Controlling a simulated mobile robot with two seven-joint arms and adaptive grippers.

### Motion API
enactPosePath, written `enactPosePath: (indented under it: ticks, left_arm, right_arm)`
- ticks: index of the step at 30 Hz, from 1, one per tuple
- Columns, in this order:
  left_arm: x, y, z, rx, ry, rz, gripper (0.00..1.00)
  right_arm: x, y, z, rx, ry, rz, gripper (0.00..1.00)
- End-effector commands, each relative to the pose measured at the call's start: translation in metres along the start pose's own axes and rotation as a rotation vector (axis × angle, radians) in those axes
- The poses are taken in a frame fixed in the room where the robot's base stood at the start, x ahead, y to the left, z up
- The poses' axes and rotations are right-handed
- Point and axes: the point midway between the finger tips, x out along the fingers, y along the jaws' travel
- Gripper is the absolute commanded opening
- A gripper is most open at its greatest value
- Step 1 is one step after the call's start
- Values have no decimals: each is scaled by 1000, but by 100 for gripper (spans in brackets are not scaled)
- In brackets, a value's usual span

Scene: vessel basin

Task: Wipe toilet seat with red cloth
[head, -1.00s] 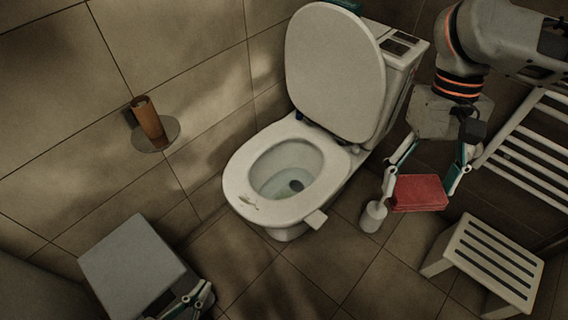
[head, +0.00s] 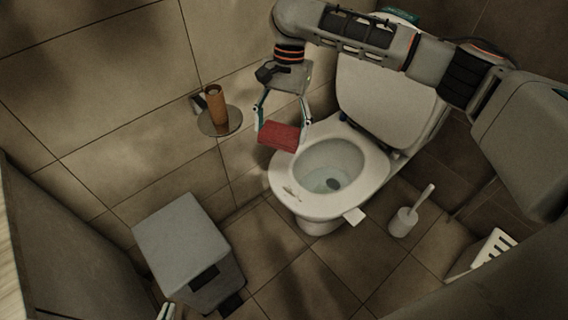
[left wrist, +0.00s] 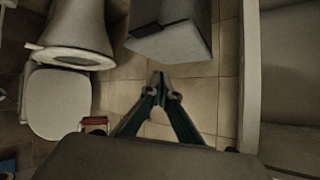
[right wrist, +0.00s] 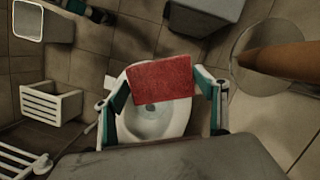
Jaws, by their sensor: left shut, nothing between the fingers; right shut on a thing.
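The red cloth (head: 279,136), a folded block, is held in my right gripper (head: 283,126), above the left side of the toilet seat (head: 283,177). A gap between cloth and seat is hard to judge. The right wrist view shows the cloth (right wrist: 161,80) between the spread fingers, covering part of the seat (right wrist: 179,124). The seat is down and the lid (head: 385,98) is raised, partly hidden by my right arm. A small pale mark (head: 292,194) lies on the seat's front left. My left gripper (left wrist: 158,82) is shut and empty; only its tip shows at the head view's bottom edge.
A grey bin (head: 182,232) stands at front left. Floor before the toilet is clear.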

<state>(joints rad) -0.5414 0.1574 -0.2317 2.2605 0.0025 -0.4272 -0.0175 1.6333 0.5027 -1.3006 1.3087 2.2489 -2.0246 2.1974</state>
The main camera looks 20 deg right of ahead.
Motion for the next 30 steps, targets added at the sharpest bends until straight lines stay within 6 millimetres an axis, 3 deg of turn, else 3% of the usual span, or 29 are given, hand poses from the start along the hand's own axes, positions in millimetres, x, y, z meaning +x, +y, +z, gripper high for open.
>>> enactPosePath:
  ticks: [3,6,12,15,30]
  left_arm:
    - [-4,-7,-4,9,-2,-13,0]
    - [-5,-11,-1,15,-11,-22,0]
    - [-9,-12,10,18,-38,-25,0]
    - [-10,-11,16,19,-50,-25,0]
    - [-7,-5,38,17,-82,-12,0]
  right_arm:
    - [25,-24,-25,237,-6,-66,54]
    - [58,-32,-48,430,-7,-119,54]
    - [127,-21,-76,704,-5,-195,54]
    - [152,-14,-81,780,-3,-217,54]
    - [208,-2,-92,849,-3,-226,54]
